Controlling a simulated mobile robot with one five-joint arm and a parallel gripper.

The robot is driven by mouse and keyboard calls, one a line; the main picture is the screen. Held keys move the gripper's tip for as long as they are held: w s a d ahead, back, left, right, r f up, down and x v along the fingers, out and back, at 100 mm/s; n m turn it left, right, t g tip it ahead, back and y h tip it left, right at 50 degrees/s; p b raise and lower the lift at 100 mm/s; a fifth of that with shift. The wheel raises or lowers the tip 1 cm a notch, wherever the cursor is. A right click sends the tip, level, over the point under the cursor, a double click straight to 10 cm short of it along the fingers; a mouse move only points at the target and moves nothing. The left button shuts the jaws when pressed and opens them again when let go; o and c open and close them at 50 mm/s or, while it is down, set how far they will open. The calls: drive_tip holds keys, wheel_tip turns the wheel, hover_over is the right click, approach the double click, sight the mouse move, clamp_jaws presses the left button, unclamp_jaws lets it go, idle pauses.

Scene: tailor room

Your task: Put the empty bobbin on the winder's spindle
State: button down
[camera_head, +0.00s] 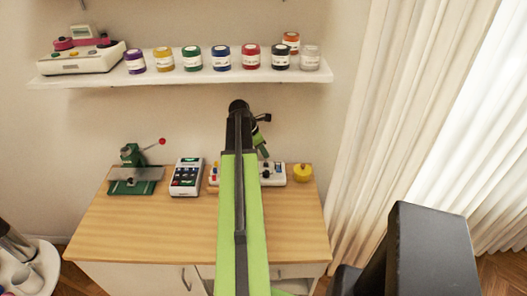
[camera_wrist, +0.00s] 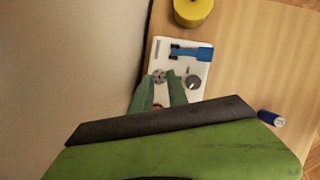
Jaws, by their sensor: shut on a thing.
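The winder (camera_head: 272,174) is a white-based device on the table, partly hidden behind my arm in the head view. In the wrist view, its white base (camera_wrist: 182,58) carries a blue part and a dark grey round knob. My gripper (camera_wrist: 159,80) is over the winder, its green fingers pointing down at it. It also shows in the head view (camera_head: 263,152). It is shut on a small grey disc with holes, which looks like the empty bobbin (camera_wrist: 158,75). I cannot make out the spindle or whether the bobbin touches it.
A yellow round thing (camera_head: 302,172) stands right of the winder. A white device with buttons (camera_head: 186,177) and a green press (camera_head: 135,170) stand to the left. A small blue-and-white cylinder (camera_wrist: 271,118) is on the table (camera_head: 150,222). A shelf (camera_head: 110,80) with jars is above.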

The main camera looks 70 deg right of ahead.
idle(0.4)
drive_tip(key=c, duration=1.6)
unclamp_jaws()
drive_tip(key=shift+o, duration=0.2)
drive_tip(key=p+v, duration=1)
drive_tip(key=v, duration=0.1)
drive_tip(key=shift+s, duration=0.1)
